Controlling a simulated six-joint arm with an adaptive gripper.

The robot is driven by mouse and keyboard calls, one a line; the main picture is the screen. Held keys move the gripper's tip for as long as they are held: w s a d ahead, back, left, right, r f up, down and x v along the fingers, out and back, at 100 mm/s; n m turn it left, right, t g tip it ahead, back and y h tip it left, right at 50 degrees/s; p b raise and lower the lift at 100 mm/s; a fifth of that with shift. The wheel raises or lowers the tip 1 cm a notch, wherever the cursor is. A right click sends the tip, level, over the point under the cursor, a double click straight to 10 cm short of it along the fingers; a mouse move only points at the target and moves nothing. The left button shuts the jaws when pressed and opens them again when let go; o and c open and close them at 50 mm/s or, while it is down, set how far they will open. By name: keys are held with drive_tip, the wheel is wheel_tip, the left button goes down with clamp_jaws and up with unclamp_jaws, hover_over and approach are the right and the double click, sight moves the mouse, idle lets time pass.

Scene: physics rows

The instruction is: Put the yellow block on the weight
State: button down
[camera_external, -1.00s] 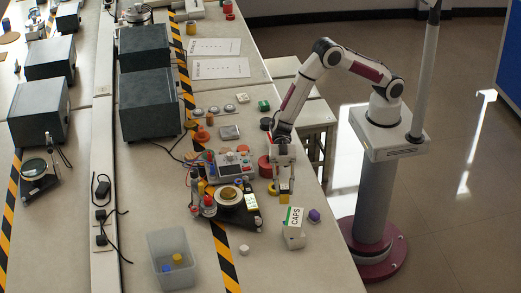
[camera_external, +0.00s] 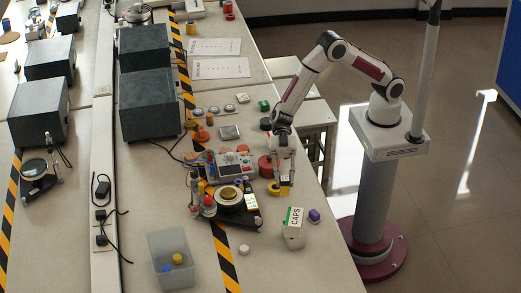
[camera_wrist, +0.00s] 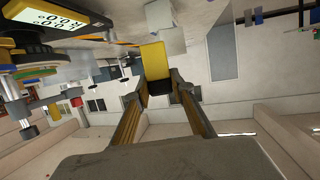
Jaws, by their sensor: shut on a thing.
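The yellow block (camera_wrist: 153,58) is between my fingertips in the wrist view. In the external view the yellow block (camera_external: 285,190) shows low between the fingers, near the table's right edge. My gripper (camera_external: 281,186) points down and is shut on it; the fingers (camera_wrist: 157,85) also show in the wrist view. I cannot tell whether the block touches the table. A brass-coloured disc (camera_external: 229,192), which may be the weight, sits on a round pan to the left of my gripper.
A lit scale display (camera_external: 251,201) is beside the pan. A white CAPS box (camera_external: 293,237) and a purple piece (camera_external: 314,215) stand nearer the front. A clear bin (camera_external: 153,262) stands at front left.

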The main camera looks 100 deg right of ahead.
drive_tip(key=shift+d, duration=0.1)
drive_tip(key=w+d+r+m+t+h, duration=0.1)
drive_tip(key=w+d+m+t+h, duration=0.15)
drive_tip(key=d, duration=0.95)
drive_tip(key=w+d+r+m+t+h, duration=0.1)
drive_tip(key=w+d+r+m+t, duration=0.2)
drive_tip(key=d, duration=1)
drive_tip(key=w+d+m+t+h, duration=0.1)
drive_tip(key=w+d+m+t, duration=0.2)
drive_tip(key=d, duration=0.9)
drive_tip(key=s+d+r+m+t+h, duration=0.1)
drive_tip(key=s+d+m+h, duration=0.15)
drive_tip(key=d, duration=0.65)
drive_tip(key=s+d+m+t+h, duration=0.1)
drive_tip(key=s+d+h, duration=0.15)
drive_tip(key=d, duration=0.65)
drive_tip(key=s+d+f+m+t+h, duration=0.1)
drive_tip(key=s+d+m+h, duration=0.2)
drive_tip(key=s+d, duration=0.8)
drive_tip(key=shift+s+d+f+m+h, duration=0.15)
drive_tip(key=shift+s+m+h, duration=0.25)
drive_tip(key=shift+s+h, duration=0.55)
drive_tip(key=shift+w, duration=0.1)
drive_tip(key=shift+f, duration=2.9)
